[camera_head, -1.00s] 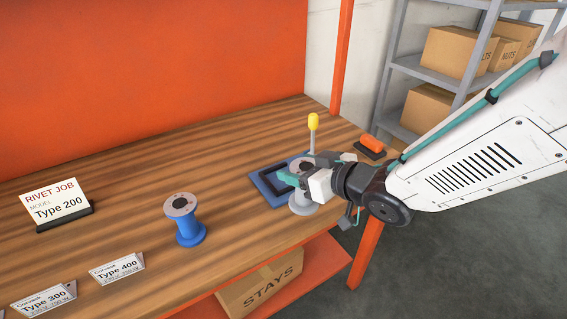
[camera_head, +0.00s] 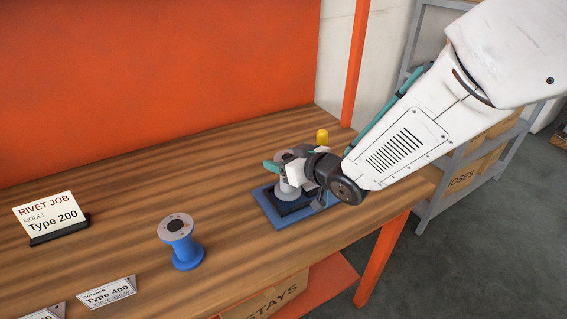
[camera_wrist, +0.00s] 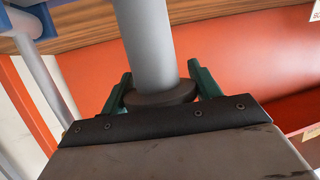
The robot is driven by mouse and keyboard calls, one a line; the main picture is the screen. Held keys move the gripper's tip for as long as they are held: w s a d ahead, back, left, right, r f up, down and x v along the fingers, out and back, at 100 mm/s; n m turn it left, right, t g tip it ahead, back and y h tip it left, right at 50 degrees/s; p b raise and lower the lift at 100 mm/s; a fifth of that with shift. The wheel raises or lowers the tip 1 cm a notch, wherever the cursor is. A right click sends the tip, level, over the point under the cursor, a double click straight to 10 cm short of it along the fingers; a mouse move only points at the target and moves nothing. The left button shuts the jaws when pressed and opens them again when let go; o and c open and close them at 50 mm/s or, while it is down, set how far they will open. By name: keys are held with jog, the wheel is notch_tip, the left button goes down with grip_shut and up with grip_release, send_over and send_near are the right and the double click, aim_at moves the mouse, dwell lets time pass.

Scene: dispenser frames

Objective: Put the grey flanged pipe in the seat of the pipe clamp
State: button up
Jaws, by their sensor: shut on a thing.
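The grey flanged pipe (camera_head: 287,188) is upright in my gripper (camera_head: 287,168) in the head view. In the wrist view the pipe's grey tube (camera_wrist: 148,45) and dark round end (camera_wrist: 165,97) sit between the green fingers of my gripper (camera_wrist: 160,88). The pipe clamp has a blue base (camera_head: 268,207), a black seat (camera_head: 294,209) and a yellow-tipped handle (camera_head: 322,136). The pipe's lower flange shows over the seat area. I cannot tell whether it touches the seat. My gripper and wrist hide part of the clamp's right side.
A blue spool-shaped pipe with a grey top (camera_head: 181,243) stands on the wooden table (camera_head: 120,190), left of the clamp. A Type 200 sign (camera_head: 48,215) and Type 400 plate (camera_head: 107,293) are further left. An orange wall rises behind. The table between spool and clamp is clear.

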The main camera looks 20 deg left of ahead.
jog(key=shift+f, duration=0.85)
jog(key=shift+f, duration=0.2)
jog(key=o, duration=1.4)
jog(key=shift+r, duration=0.15)
jog(key=shift+s+d+r, duration=0.15)
jog(key=shift+s+d, duration=0.05)
jog(key=shift+d, duration=0.05)
jog(key=v, duration=1.1)
jog(key=shift+s+d, duration=0.1)
jog(key=shift+d, duration=0.05)
